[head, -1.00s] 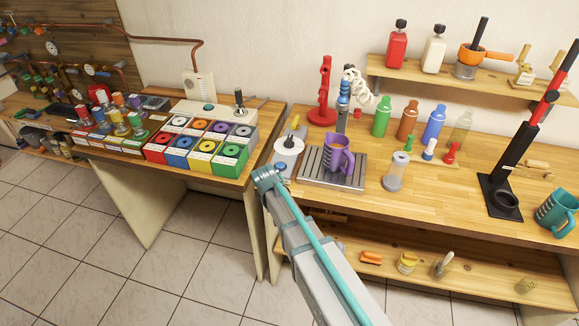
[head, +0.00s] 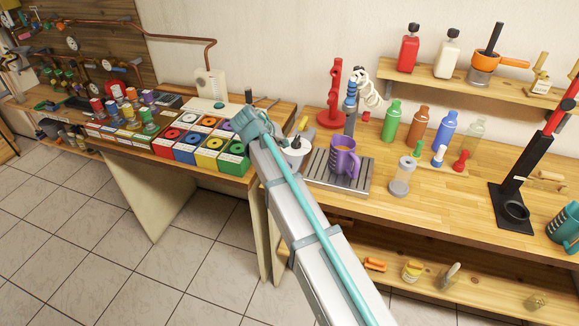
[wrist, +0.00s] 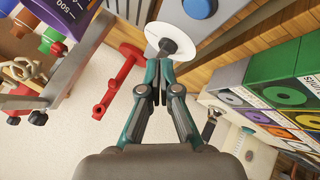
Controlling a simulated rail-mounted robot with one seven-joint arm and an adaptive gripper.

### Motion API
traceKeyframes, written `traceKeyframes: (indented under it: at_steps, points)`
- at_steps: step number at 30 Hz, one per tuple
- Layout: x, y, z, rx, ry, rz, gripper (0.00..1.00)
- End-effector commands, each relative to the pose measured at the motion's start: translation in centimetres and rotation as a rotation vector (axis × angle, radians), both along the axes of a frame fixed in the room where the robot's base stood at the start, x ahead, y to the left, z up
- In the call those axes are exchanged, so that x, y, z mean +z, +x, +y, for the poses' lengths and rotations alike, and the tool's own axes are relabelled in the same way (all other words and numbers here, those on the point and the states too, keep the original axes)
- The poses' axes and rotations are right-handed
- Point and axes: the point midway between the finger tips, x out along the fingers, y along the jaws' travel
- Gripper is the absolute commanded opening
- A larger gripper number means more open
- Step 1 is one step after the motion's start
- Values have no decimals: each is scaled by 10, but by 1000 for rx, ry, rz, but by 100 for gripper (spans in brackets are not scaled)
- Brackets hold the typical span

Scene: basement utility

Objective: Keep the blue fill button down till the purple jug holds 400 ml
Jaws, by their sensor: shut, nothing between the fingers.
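The blue fill button (wrist: 200,8) sits on a grey housing at the top edge of the wrist view. In the head view my arm seems to hide it. My gripper (wrist: 160,75) is shut and empty, its fingertips apart from the button and overlapping the edge of a white round part (wrist: 172,40) in the wrist view. The purple jug (head: 344,160) stands upright on a slatted metal tray (head: 318,180) under the tap. Part of the jug (wrist: 72,14), with a 500 mark, shows at the wrist view's upper left. I cannot read its fill level.
A red stand (head: 334,95) rises behind the tray and also shows in the wrist view (wrist: 120,78). Coloured labelled boxes (head: 212,143) stand left of the arm.

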Motion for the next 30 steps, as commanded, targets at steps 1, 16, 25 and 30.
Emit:
traceKeyframes:
  at_steps: [1, 16, 25, 30]
  points:
    - [7, 3, 2, 4, -7, -21, 0]
    - [20, 7, 2, 8, -24, -52, 0]
    - [8, 7, 1, 9, -24, -51, 0]
    - [-10, 7, 1, 9, -24, -51, 0]
